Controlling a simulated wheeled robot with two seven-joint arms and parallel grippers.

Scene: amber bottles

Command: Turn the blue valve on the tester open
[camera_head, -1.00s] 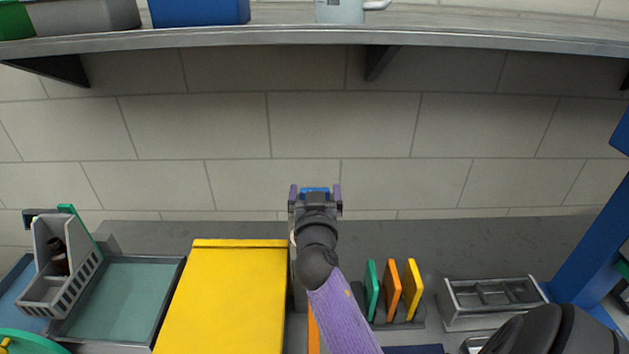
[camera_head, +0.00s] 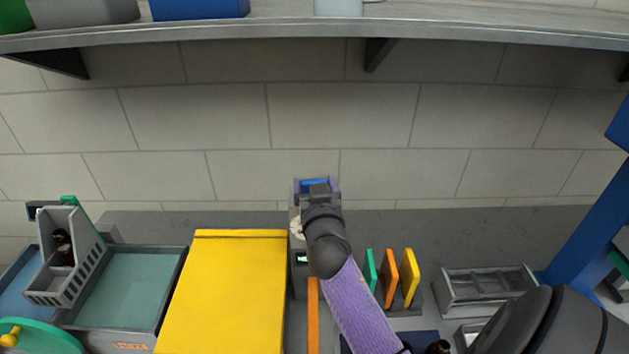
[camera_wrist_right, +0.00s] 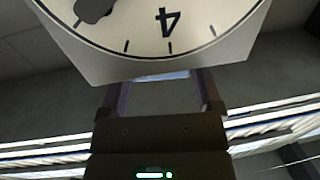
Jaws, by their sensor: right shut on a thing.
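The tester (camera_head: 300,262) is a narrow grey upright unit with a small lit screen, beside the yellow panel in the head view. My right arm covers much of it. The blue valve (camera_head: 314,184) shows as a blue bar at its top. My right gripper (camera_head: 316,186) is shut on the valve, with a purple finger on each side. In the right wrist view the two fingers (camera_wrist_right: 167,92) reach up behind a white dial gauge (camera_wrist_right: 170,25), and only a sliver of blue shows between them. The gauge hides the grip. My left gripper is out of view.
A yellow panel (camera_head: 225,290) lies left of the tester. Green, orange and yellow plates (camera_head: 388,278) stand in a rack to its right, near a metal tray (camera_head: 485,290). A grey basket with an amber bottle (camera_head: 63,247) is at left. A shelf (camera_head: 300,32) runs above.

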